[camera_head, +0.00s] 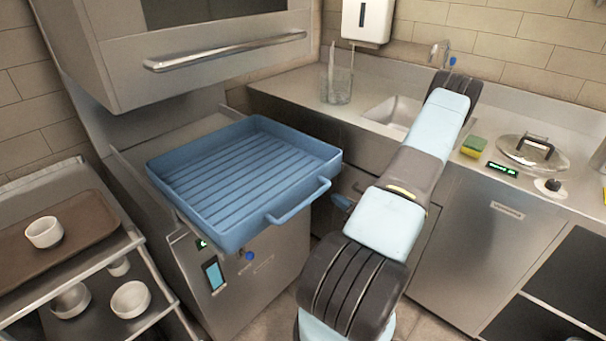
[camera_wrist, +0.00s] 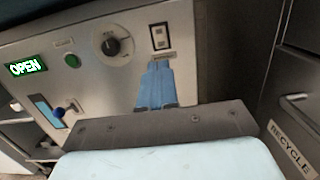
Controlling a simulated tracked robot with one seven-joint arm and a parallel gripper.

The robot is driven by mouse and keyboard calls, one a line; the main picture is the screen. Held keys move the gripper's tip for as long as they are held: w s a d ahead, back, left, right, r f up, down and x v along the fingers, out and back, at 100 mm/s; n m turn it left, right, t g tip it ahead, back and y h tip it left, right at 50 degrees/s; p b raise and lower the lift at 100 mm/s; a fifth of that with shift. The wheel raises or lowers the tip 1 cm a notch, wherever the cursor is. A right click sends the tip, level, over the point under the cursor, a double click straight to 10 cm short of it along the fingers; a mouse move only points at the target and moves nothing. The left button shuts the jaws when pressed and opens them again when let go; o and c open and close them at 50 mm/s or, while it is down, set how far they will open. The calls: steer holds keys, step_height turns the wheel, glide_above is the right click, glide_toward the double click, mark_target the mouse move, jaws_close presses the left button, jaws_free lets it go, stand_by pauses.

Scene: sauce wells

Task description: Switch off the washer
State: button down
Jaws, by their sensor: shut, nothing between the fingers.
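The washer stands at left in the head view, its steel front (camera_head: 262,285) below a raised hood (camera_head: 210,60). In the wrist view its control panel (camera_wrist: 105,85) has a lit green "OPEN" display (camera_wrist: 25,67), a green button (camera_wrist: 72,61), a black dial (camera_wrist: 117,43) and a small framed switch (camera_wrist: 160,37). A blue-knobbed lever (camera_wrist: 60,111) is at the left. My gripper (camera_wrist: 158,64) is shut and empty, its blue fingertips just below the switch in the picture. I cannot tell whether they touch the panel.
A blue ribbed rack (camera_head: 325,184) sits on the washer, its handle jutting forward. A cart at left holds a brown tray (camera_head: 75,245) with a white cup (camera_head: 44,232). The counter (camera_head: 290,95) has a sink, sponge and lid. A "RECYCLE" label (camera_wrist: 291,148) is at right.

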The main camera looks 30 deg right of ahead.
steer(key=shift+w+d, duration=0.15)
steer(key=shift+w, duration=0.1)
steer(key=x, duration=1.4)
steer(key=shift+d, duration=0.15)
